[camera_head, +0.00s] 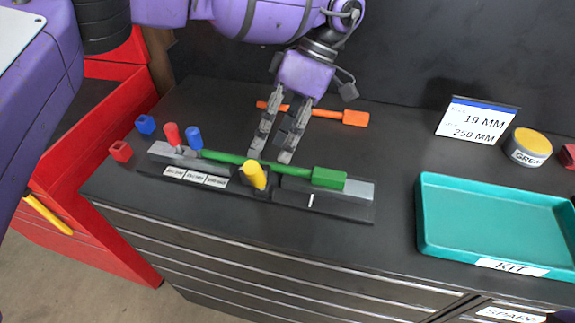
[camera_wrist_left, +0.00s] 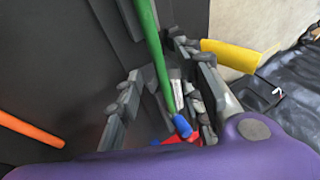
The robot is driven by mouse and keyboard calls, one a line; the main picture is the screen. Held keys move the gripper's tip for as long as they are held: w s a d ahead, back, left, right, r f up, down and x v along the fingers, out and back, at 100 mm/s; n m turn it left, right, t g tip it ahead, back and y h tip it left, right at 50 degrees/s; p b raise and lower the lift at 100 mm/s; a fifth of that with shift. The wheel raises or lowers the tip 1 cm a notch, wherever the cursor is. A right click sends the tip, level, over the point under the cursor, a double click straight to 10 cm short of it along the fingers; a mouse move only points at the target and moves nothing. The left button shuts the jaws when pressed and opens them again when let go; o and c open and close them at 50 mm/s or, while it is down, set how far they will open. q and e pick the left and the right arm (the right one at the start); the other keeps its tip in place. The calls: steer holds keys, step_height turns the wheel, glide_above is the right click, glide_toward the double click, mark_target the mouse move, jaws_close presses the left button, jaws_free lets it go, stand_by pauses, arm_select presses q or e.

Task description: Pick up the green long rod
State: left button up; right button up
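The green long rod (camera_head: 275,164) lies across a grey rack (camera_head: 345,205), with a thick green block at its right end. In the left wrist view the green rod (camera_wrist_left: 157,55) runs down between the fingers toward a blue knob (camera_wrist_left: 181,127). My left gripper (camera_head: 270,155) points down at the middle of the rod. Its two fingers are apart, and whether they touch the rod I cannot tell. The left gripper also shows in the left wrist view (camera_wrist_left: 160,65), with one finger on each side of the rod. My right gripper is not in view.
An orange rod (camera_head: 330,114) lies behind the rack. Upright red (camera_head: 171,134), blue (camera_head: 194,139) and yellow (camera_head: 254,174) pieces stand at the rack. A teal tray (camera_head: 428,232), a size sign (camera_head: 476,121) and a grease tin (camera_head: 528,148) are at the right.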

mark_target(270, 167)
arm_select(q)
steer(key=shift+d+p+x, duration=0.15)
steer(key=shift+p+x, duration=0.1)
steer(key=shift+x, duration=0.9)
steer(key=shift+d+p+x, duration=0.1)
steer(key=shift+p+x, duration=0.15)
steer(key=shift+x, duration=0.85)
steer(key=shift+f, duration=0.1)
jaws_close()
